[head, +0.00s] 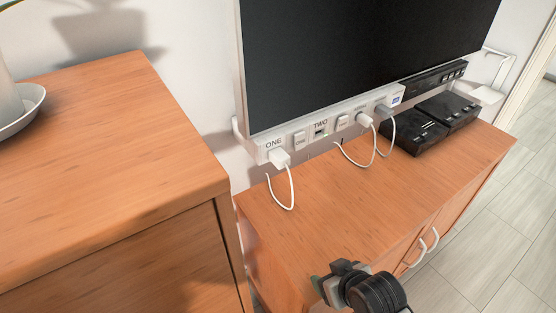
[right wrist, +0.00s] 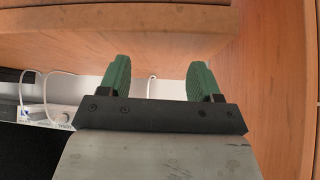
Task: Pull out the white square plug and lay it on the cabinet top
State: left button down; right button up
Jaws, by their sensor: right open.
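A white square-looking plug (head: 280,157) sits in the socket marked ONE at the left end of the white power strip (head: 300,140). Its white cord loops down to the cabinet top (head: 330,195). My right gripper (head: 320,284) is at the front edge of the cabinet, below and right of this plug and well apart from it. In the right wrist view its green fingers (right wrist: 158,82) are spread with nothing between them. The power strip shows there at the far left (right wrist: 62,114). My left gripper is not in view.
Other plugs, one white (head: 364,119) and one grey (head: 383,111), sit further right in the strip. Black boxes (head: 415,130) stand on the cabinet's right part. A taller wooden cabinet (head: 110,170) rises at left. A dark screen (head: 350,60) hangs above. The cabinet top's middle is clear.

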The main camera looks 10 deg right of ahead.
aim_at(285, 164)
jog(key=w+r+t+y, duration=0.1)
jog(key=w, duration=0.2)
jog(key=w+a+r+t, duration=0.1)
jog(key=w+r+t, duration=0.1)
jog(key=w, duration=0.2)
jog(key=w+a+r+n+t+y, duration=0.1)
jog(key=w+r, duration=0.1)
jog(key=w, duration=0.2)
jog(key=shift+w+a+t+y, duration=0.1)
jog(key=shift+a+t+y, duration=0.2)
jog(key=shift+t, duration=0.1)
jog(key=w+r+t+y, duration=0.2)
jog(key=w+r+t, duration=0.2)
jog(key=w+r, duration=0.3)
jog(key=shift+w+a, duration=0.15)
jog(key=shift+a, duration=0.05)
jog(key=shift+w+f, duration=0.1)
jog(key=b+x, duration=0.3)
jog(key=x, duration=0.2)
jog(key=shift+x, duration=1.95)
